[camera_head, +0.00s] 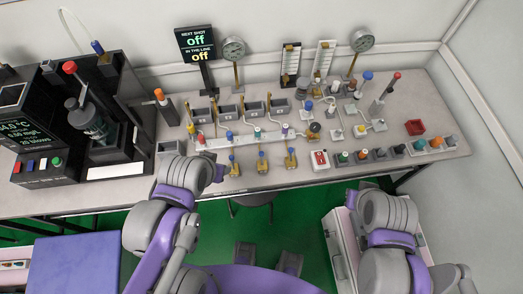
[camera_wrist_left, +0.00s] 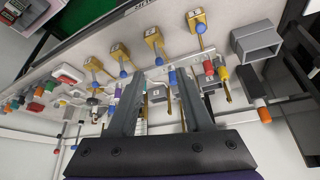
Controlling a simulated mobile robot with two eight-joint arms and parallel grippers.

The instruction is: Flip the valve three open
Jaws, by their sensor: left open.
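Several brass valves with blue-tipped levers stand in a row along the bench front. In the head view three show clearly: a left one (camera_head: 234,168), a middle one (camera_head: 262,162) and a right one (camera_head: 290,159). The left wrist view shows four: one (camera_wrist_left: 197,20), a second (camera_wrist_left: 154,38), a third (camera_wrist_left: 121,55) and a fourth (camera_wrist_left: 93,63). Their number tags are too small for me to read surely. My left gripper (camera_wrist_left: 158,77) is open, with nothing between its fingers, near the valve row. In the head view my left arm hides part of the row's left end. My right gripper is not in view.
Behind the valves runs a white manifold (camera_head: 235,139) with coloured knobs and grey boxes (camera_head: 228,112). A black machine (camera_head: 100,140) stands at the left. A red-and-white box (camera_head: 320,160) and coloured plugs sit right of the valves. The right front of the bench is crowded.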

